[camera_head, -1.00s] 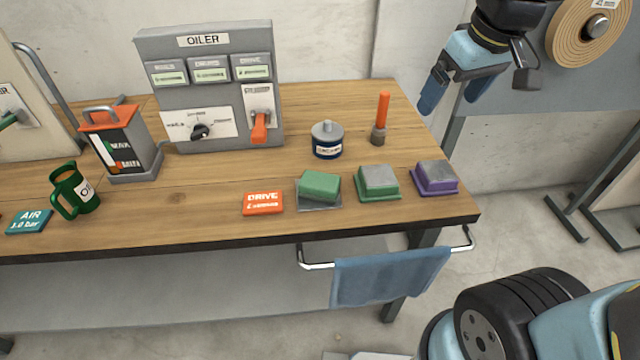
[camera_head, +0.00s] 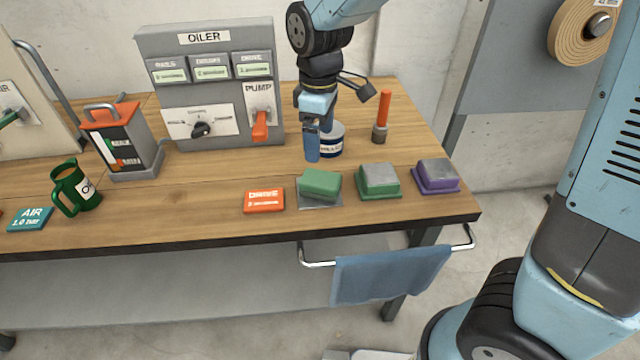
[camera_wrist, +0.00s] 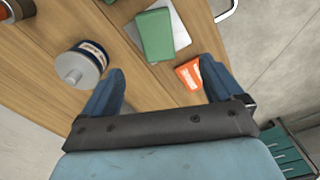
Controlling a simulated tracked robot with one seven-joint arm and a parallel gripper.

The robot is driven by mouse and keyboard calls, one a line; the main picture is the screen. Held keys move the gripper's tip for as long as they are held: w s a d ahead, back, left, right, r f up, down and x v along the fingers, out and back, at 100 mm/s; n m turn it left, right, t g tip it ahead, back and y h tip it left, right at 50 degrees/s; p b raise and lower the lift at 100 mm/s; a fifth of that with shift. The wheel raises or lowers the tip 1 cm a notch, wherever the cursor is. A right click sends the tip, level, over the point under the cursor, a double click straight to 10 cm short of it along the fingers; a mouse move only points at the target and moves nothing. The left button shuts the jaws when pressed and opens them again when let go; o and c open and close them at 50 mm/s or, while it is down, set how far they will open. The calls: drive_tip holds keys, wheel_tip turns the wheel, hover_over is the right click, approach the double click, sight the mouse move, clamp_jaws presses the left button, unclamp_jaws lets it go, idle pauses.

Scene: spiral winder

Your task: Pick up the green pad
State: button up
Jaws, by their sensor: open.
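The green pad (camera_head: 320,183) is a green block resting on a flat grey plate (camera_head: 318,203) near the front edge of the bench. In the wrist view the green pad (camera_wrist: 154,35) lies at the top, beyond my fingertips. My gripper (camera_head: 313,145) is above the bench, behind the pad and in front of the navy and white can (camera_head: 335,142). In the wrist view my gripper (camera_wrist: 160,80) has its two blue fingers wide apart with nothing between them. A second block, grey on top with a green base (camera_head: 379,182), sits right of the pad.
A grey and purple block (camera_head: 436,175) stands further right. An orange DRIVE card (camera_head: 264,201) lies left of the pad. An orange-handled tool (camera_head: 382,115) stands behind. The OILER panel (camera_head: 208,90) stands at the back. A blue cloth (camera_head: 390,276) hangs from the front rail.

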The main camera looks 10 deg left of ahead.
sight(320, 178)
wheel_tip(320, 178, down, 8)
drive_tip(key=shift+f, duration=0.1)
drive_tip(key=shift+w+f, duration=0.15)
drive_tip(key=shift+f, duration=1.1)
drive_tip(key=shift+w+f, duration=0.15)
drive_tip(key=shift+f, duration=1.1)
drive_tip(key=c, duration=1.1)
drive_tip(key=shift+r, duration=0.45)
drive_tip(key=shift+c, duration=0.2)
wheel_tip(320, 178, up, 3)
drive_tip(key=shift+f, duration=0.2)
drive_tip(key=s+d+r, duration=0.7)
drive_tip(key=s+r, duration=0.2)
drive_tip(key=s, duration=0.3)
drive_tip(key=shift+d+r, duration=0.2)
drive_tip(key=shift+r, duration=0.05)
